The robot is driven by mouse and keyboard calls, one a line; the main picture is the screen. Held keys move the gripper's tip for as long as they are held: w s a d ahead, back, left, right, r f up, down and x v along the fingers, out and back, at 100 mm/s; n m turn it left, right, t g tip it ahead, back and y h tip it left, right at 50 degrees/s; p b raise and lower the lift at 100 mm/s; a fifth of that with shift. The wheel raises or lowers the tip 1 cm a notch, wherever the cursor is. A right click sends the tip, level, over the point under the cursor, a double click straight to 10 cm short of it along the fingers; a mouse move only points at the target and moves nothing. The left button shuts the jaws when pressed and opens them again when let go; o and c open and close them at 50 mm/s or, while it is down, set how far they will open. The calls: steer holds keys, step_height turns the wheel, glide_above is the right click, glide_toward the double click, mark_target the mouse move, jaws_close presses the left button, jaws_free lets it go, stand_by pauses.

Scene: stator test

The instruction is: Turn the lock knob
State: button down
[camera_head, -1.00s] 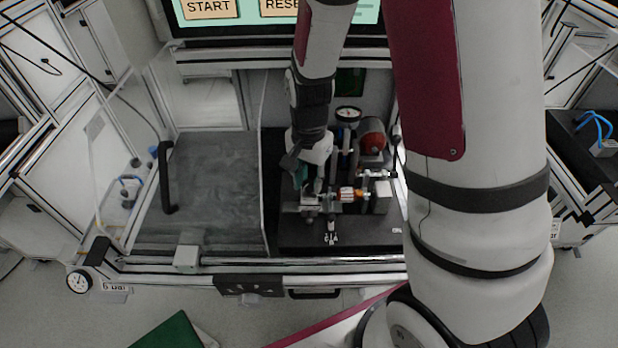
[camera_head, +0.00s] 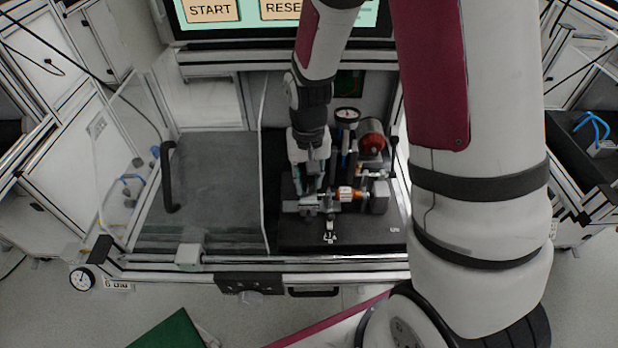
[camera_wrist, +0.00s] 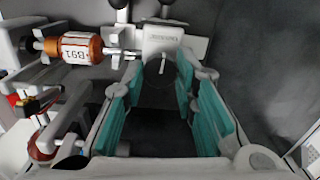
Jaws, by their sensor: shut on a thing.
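My gripper (camera_head: 311,188) points down at the test fixture on the black plate. The knob sits at the grey clamp block (camera_wrist: 176,36). The fingers hide its sides, and in the head view I cannot make it out. A copper-orange stator (camera_wrist: 75,50) with a white label lies beside the block on a shaft; it also shows in the head view (camera_head: 346,194).
A pressure gauge (camera_head: 347,115) and a red round part (camera_head: 372,142) stand behind the fixture. A small toggle clamp (camera_head: 330,235) is in front. A screen (camera_head: 270,12) hangs behind.

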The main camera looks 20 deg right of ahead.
mark_target(308, 183)
steer(key=n+p, duration=0.1)
steer(key=n, duration=0.4)
steer(key=shift+n, duration=0.3)
steer(key=shift+n+p, duration=0.5)
steer(key=shift+n, duration=1.6)
steer(key=c, duration=1.3)
jaws_free()
step_height(308, 183, up, 12)
